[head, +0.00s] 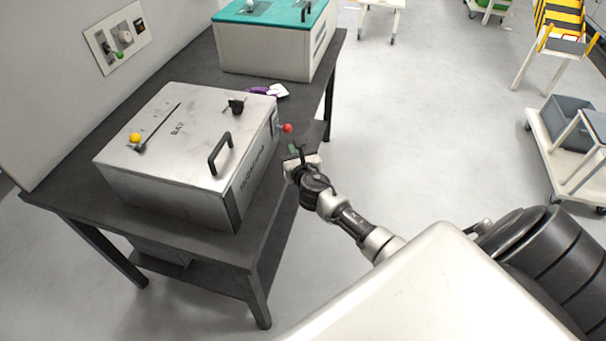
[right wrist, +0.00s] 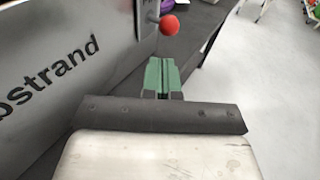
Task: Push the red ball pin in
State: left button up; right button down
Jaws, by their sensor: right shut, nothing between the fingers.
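The red ball pin (head: 287,128) sticks out from the right-hand side face of the grey metal box marked BAY (head: 150,165). In the right wrist view the red ball (right wrist: 169,25) is on a short stem near the top, just beyond my fingertips. My right gripper (head: 293,149) is shut and empty, close to the ball on its near side. Its green fingers (right wrist: 162,75) lie together, and a gap shows between them and the ball. My left gripper is not in view.
The box stands on a dark table (head: 75,205) and has a black handle (head: 220,152) and a yellow ball (head: 135,138) on its lid. A teal-topped box (head: 265,50) stands behind. A purple and white item (head: 270,91) lies between them.

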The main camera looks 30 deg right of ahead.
jog(key=d+f+v, duration=0.1)
jog(key=v, duration=0.6)
jog(key=s+a+f+m+g+y, duration=0.1)
jog(key=s+f+m+g, duration=0.45)
jog(key=f, duration=0.75)
jog(key=s+a+f+m+g+y, duration=0.1)
jog(key=s+f+m+g, duration=0.1)
jog(key=s+f+m, duration=0.9)
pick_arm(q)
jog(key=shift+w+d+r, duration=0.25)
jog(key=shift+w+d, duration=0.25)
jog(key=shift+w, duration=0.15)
pick_arm(e)
jog(key=s+a+f+m+g+y, duration=0.1)
jog(key=s+f+m, duration=0.3)
jog(key=s, duration=0.5)
jog(key=s+a+f+m+g, duration=0.3)
jog(key=s+f+m+g, duration=0.1)
jog(key=s+f, duration=0.3)
jog(key=s+a+f+m+g+y, duration=0.1)
jog(key=s+f+m, duration=0.5)
jog(key=s, duration=0.6)
jog(key=shift+a+g+y, duration=0.3)
jog(key=shift+a+g, duration=0.35)
jog(key=shift+a, duration=0.4)
jog(key=shift+f, duration=0.1)
